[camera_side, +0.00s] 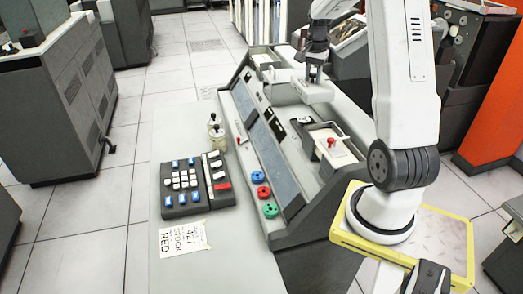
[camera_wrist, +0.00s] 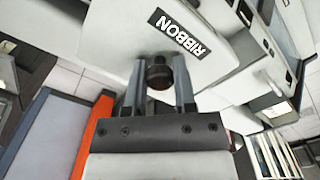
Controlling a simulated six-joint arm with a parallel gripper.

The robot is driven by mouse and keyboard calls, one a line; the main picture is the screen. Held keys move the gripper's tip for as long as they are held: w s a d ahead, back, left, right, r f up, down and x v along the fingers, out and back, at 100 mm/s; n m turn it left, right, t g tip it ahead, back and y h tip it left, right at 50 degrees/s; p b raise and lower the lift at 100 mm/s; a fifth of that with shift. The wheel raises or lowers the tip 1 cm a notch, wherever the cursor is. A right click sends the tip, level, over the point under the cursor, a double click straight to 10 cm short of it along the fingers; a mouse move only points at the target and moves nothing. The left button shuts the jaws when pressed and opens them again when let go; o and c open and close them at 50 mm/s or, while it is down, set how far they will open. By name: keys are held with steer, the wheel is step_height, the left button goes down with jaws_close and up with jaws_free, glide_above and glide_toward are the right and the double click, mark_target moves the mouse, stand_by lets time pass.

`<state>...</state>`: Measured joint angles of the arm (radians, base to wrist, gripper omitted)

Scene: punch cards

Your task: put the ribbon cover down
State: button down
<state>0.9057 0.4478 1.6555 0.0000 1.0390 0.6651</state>
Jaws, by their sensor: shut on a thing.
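The ribbon cover (camera_wrist: 125,32) is a pale grey piece with a black label reading RIBBON and a dark round knob (camera_wrist: 158,73). In the wrist view the two fingers of my gripper (camera_wrist: 159,68) stand on either side of the knob and are shut on it. In the side view my gripper (camera_side: 314,72) points down over the far part of the console, with the cover (camera_side: 316,93) right beneath it. I cannot tell whether the cover touches the console or hangs just above it.
The console (camera_side: 262,135) has a pale box with a red knob (camera_side: 331,142) nearer the camera. Red, blue and green spools (camera_side: 262,191) sit on its left edge.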

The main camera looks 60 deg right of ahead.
step_height(320, 180, up, 5)
steer(key=shift+w+f, duration=0.1)
steer(key=w+a+n, duration=0.4)
steer(key=a, duration=0.6)
steer(key=w+a+n, duration=0.3)
steer(key=a+n, duration=0.1)
steer(key=a, duration=0.5)
steer(key=s+a+n, duration=0.2)
steer(key=a+n, duration=0.3)
steer(key=a, duration=0.6)
steer(key=s+a+n, duration=0.3)
steer(key=a+n, duration=0.2)
steer(key=a, duration=0.6)
step_height(320, 180, down, 27)
steer(key=shift+a, duration=0.2)
steer(key=shift+f, duration=0.1)
steer(key=shift+f, duration=2.85)
